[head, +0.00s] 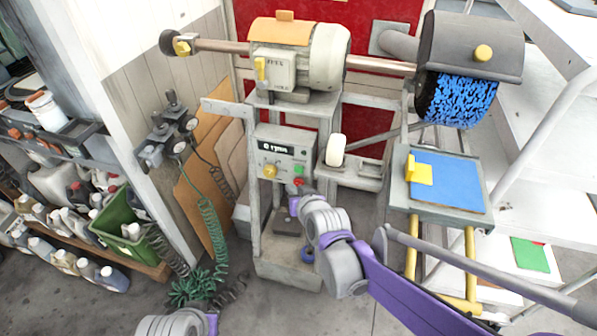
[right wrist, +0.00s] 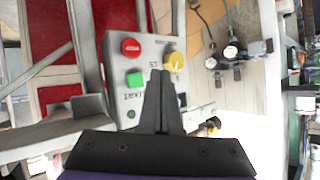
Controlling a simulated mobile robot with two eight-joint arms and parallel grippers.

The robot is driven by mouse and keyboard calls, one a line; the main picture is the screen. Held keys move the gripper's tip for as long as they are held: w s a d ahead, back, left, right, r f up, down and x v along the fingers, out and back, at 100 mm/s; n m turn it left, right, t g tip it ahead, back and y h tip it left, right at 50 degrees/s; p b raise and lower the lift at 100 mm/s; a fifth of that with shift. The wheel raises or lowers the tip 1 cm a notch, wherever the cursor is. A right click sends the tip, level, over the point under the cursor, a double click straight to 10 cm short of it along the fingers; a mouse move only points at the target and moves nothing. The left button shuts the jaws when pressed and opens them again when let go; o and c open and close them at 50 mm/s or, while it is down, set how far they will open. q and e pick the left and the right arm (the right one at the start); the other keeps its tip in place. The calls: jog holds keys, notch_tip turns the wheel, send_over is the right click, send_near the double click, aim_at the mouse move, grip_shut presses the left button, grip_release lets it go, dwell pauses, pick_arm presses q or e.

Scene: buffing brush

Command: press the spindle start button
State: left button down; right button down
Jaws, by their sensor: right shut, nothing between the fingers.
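The grey control box (head: 284,150) stands on the machine's stand under the motor. Its face carries a small display, a green button (head: 299,170) lettered START in the right wrist view, a red button (head: 298,182) and a yellow knob (head: 269,171). The right wrist view shows the green button (right wrist: 134,79), red button (right wrist: 131,47) and yellow knob (right wrist: 174,61) unobstructed. My right gripper (right wrist: 160,78) is shut and empty, its tips in front of the panel between green button and knob; contact is unclear. Only part of my left arm shows at the bottom left; its gripper is out of view.
The motor (head: 300,60) and its long shaft sit above the box, with a blue brush (head: 456,100) under a hood at right. A tray with a blue pad (head: 450,180) stands below the brush. Coiled green hoses (head: 200,210) hang at left near shelved bottles.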

aim_at(294, 172)
jog(key=shift+w+d, duration=0.3)
jog(key=shift+w, duration=0.65)
jog(key=shift+w+d, duration=0.3)
jog(key=shift+w, duration=0.65)
dwell(0.6)
jog(key=shift+w+d, duration=0.15)
jog(key=shift+w, duration=0.25)
jog(key=shift+w+d, duration=0.1)
jog(key=shift+w, duration=0.25)
dwell(0.6)
jog(key=shift+s, duration=0.1)
jog(key=shift+s+a, duration=0.25)
jog(key=shift+s, duration=0.45)
jog(key=s, duration=0.1)
jog(key=s+a, duration=0.1)
jog(key=s, duration=0.2)
jog(key=shift+s+a, duration=0.3)
jog(key=shift+s, duration=0.1)
